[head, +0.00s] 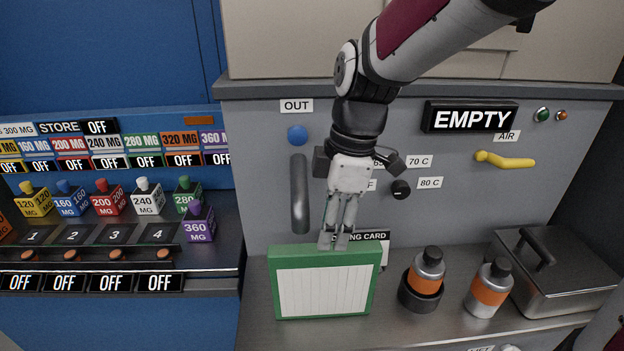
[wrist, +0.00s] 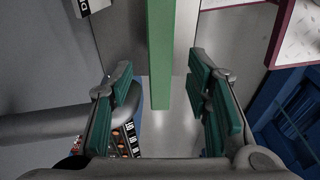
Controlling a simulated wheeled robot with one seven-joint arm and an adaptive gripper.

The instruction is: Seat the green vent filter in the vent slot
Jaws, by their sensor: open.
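The green vent filter (head: 325,283), a green frame around a white pleated panel, stands upright on the grey counter in the head view. My gripper (head: 335,240) points down at its top edge, right of the middle. In the wrist view the filter (wrist: 160,55) shows as a green bar between the two fingers of my gripper (wrist: 163,95). The fingers are open, with a gap visible on both sides of the bar. I cannot make out the vent slot in either view.
Behind the filter, a card labelled partly "CARD" (head: 366,236) is half hidden. To the right stand two orange-banded canisters (head: 428,268) (head: 490,288) and a lidded metal box (head: 555,275). A dark vertical handle (head: 300,195) is on the panel. Small coloured blocks (head: 148,200) stand at left.

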